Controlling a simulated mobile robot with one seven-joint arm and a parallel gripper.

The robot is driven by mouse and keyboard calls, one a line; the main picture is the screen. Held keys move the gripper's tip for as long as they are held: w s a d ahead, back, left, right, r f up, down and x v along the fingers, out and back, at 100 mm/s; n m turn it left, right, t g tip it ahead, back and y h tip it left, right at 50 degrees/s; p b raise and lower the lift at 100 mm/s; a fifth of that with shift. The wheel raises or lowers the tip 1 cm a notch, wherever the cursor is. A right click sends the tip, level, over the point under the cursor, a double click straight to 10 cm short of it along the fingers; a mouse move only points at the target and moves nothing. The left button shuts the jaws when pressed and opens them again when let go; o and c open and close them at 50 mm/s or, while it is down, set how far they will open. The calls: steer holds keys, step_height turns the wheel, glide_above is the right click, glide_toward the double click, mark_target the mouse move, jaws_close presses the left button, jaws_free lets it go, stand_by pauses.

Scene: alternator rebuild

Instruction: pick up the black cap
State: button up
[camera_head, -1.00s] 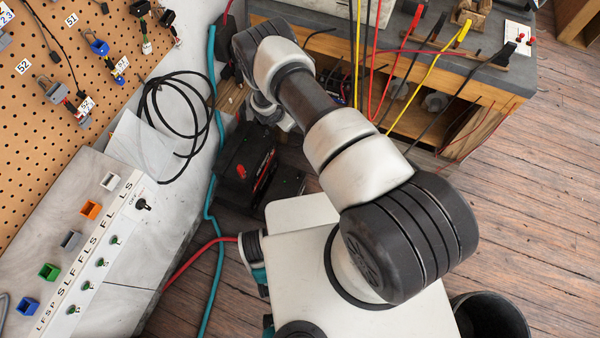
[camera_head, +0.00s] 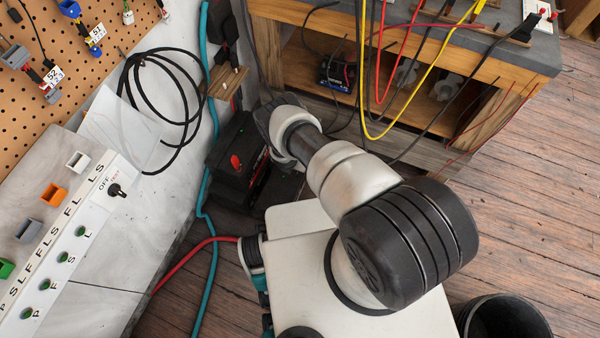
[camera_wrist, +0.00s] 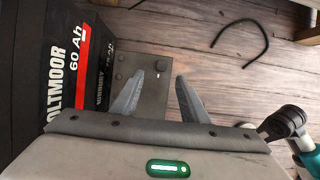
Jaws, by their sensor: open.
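I cannot make out the black cap for certain in either view. My gripper (camera_wrist: 160,84) shows in the wrist view with its two grey fingers apart and nothing between them. A black battery (camera_wrist: 85,60) with a red 60 Ah label stands to the left of the fingers. In the head view the battery (camera_head: 232,180) carries a red terminal piece on top. My arm hides the gripper in the head view.
A workbench (camera_head: 520,62) with a lower shelf and hanging cables stands at the back. A teal hose (camera_head: 203,185) and a red hose (camera_head: 190,252) run along the left. A black bin (camera_head: 505,318) stands at front right. The wooden floor (camera_head: 540,190) on the right is clear.

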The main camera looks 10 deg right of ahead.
steer(key=b+x, duration=0.3)
steer(key=x, duration=0.1)
steer(key=b+x, duration=0.3)
steer(key=x, duration=0.1)
steer(key=shift+d+r+b, duration=0.1)
steer(key=shift+d+b, duration=0.15)
steer(key=shift+b, duration=0.1)
steer(key=c, duration=0.9)
